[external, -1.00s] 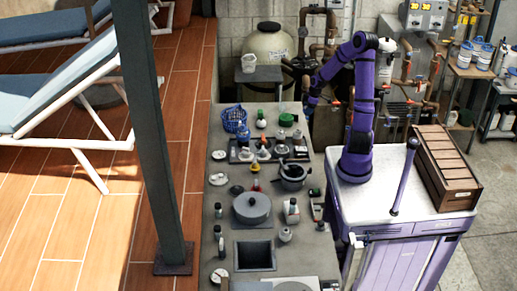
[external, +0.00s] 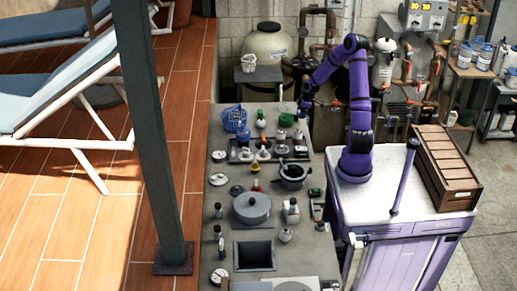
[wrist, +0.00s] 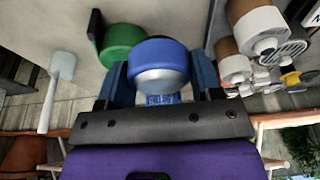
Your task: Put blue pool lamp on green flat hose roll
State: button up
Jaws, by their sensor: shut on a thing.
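The blue pool lamp (wrist: 160,62) has a blue rim and a silver body. It sits between the two fingers of my gripper (wrist: 160,80) in the wrist view, and the gripper is shut on it. The green flat hose roll (wrist: 120,43) shows just beyond the lamp, to its left, partly hidden by it and a finger. In the external view my gripper (external: 303,109) is over the far right part of the counter, close to a green round thing (external: 286,119) that looks like the roll. I cannot tell whether lamp and roll touch.
The grey counter (external: 222,255) holds a blue basket (external: 235,118), a grey lidded pot (external: 252,207) and a dark pan (external: 292,176). In the wrist view, white and brown cylinders (wrist: 262,25) stand at right and a white paddle-like tool (wrist: 60,75) at left.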

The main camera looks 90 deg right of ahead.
send_over(287, 116)
jog(key=s, duration=0.1)
jog(key=shift+a+f, duration=0.25)
jog(key=shift+f, duration=1.95)
jog(key=shift+f, duration=0.1)
jog(key=o, duration=0.9)
jog(key=shift+o, duration=0.2)
jog(key=v, duration=1.2)
